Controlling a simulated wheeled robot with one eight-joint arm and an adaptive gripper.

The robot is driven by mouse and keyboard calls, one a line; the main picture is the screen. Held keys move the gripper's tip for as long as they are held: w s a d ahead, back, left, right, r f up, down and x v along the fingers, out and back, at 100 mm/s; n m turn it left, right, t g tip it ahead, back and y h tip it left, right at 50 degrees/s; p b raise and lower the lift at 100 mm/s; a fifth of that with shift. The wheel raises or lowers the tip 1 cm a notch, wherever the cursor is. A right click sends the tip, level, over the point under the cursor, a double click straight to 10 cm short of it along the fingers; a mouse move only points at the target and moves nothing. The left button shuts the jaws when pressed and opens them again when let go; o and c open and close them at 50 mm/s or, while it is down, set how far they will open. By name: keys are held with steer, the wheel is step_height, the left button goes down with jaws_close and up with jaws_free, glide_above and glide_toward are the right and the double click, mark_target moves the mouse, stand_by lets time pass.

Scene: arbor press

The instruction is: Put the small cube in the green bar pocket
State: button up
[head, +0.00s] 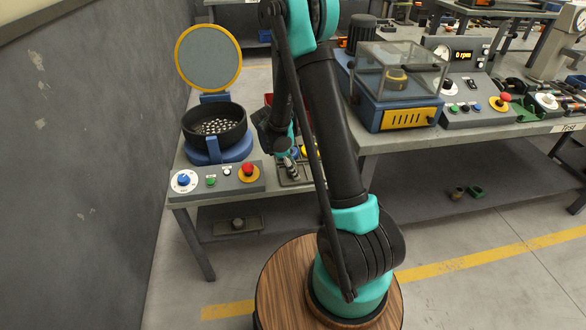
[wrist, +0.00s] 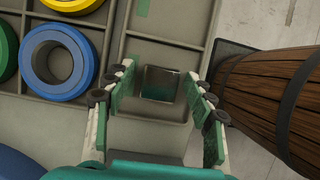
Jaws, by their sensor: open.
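In the wrist view a small square metallic thing (wrist: 160,84), which looks like the small cube, sits in a grey tray compartment between my fingers. Its shiny face shows green tints. My gripper (wrist: 158,88) is open, one finger on each side of it, with no clear contact visible. A green bar mark (wrist: 142,8) shows in the tray compartment above it in the picture. A darker green patch shows near the upper left of the cube's compartment. In the head view my gripper (head: 287,160) points down at the bench tray; the cube cannot be made out there.
Blue (wrist: 58,62), green and yellow rings lie in tray compartments at left in the wrist view. A wooden barrel-like body (wrist: 270,100) is at right. In the head view a black bowl of parts (head: 215,127) and a control box (head: 218,181) stand left of my arm.

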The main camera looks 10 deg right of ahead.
steer(key=v, duration=1.1)
steer(key=s+d+r+m+t+y, duration=0.1)
steer(key=s+d+m, duration=0.3)
steer(key=s+m, duration=0.5)
steer(key=s+d+r+m+t+y, duration=0.1)
steer(key=s+d+m+t+y, duration=0.2)
steer(key=s+m, duration=0.6)
steer(key=s+d, duration=0.1)
steer(key=s, duration=0.3)
steer(key=shift+r+y, duration=0.25)
steer(key=shift+y, duration=0.05)
